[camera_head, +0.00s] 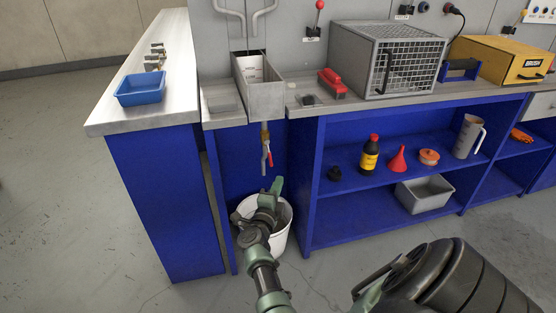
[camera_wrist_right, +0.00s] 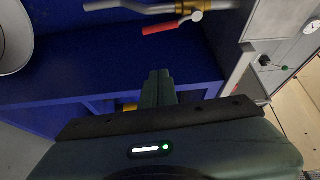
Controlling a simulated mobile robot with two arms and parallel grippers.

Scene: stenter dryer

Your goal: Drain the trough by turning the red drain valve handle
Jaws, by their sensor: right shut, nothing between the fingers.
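The grey metal trough (camera_head: 264,100) is set into the bench, with a sheet inside it. A brass drain valve (camera_head: 265,136) hangs under it, with a red handle (camera_head: 269,158) pointing down beside the outlet pipe. In the right wrist view the red handle (camera_wrist_right: 166,28) and brass valve (camera_wrist_right: 181,8) show near the top. My right gripper (camera_head: 278,184) is just below the handle, above the bucket. Its fingers (camera_wrist_right: 159,82) are shut and empty, apart from the handle. My left gripper is not in view.
A white bucket (camera_head: 281,241) stands on the floor under the outlet, partly hidden by my right arm. Blue cabinet panels (camera_head: 168,205) flank the valve recess on both sides.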

